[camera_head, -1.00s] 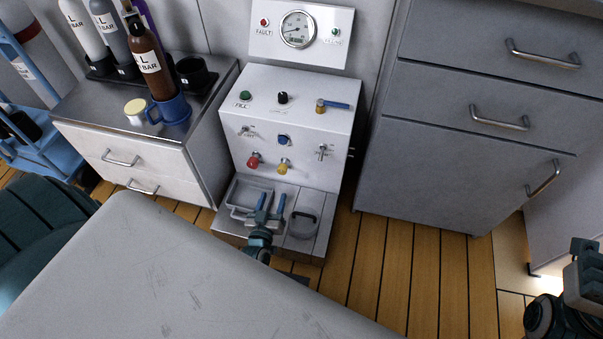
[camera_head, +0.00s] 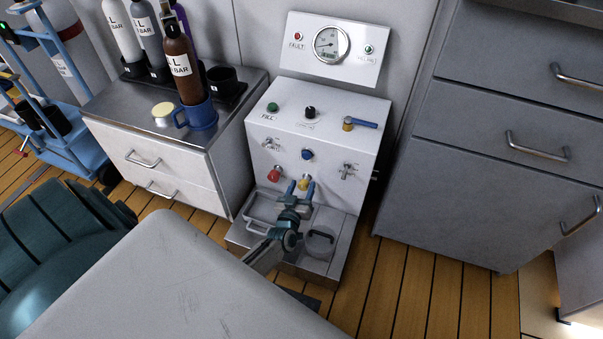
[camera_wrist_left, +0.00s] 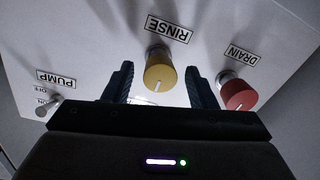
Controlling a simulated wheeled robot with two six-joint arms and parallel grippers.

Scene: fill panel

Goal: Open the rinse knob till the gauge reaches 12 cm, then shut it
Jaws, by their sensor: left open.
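The yellow rinse knob (camera_head: 304,184) is on the front of the white panel, and it shows under its RINSE label in the left wrist view (camera_wrist_left: 159,72). My left gripper (camera_head: 298,188) is open in front of it. In the left wrist view, the left gripper's fingers (camera_wrist_left: 160,88) stand on either side of the knob, with gaps between. A round dial gauge (camera_head: 331,44) is on the upright board above the panel; its reading is too small to tell. My right gripper is out of view.
The red drain knob (camera_wrist_left: 237,93) is close to one finger. A blue knob (camera_head: 307,154) is above the rinse knob, and a pump switch (camera_wrist_left: 48,107) is beside it. A metal tray (camera_head: 266,206) and a round lidded vessel (camera_head: 320,240) lie below the panel.

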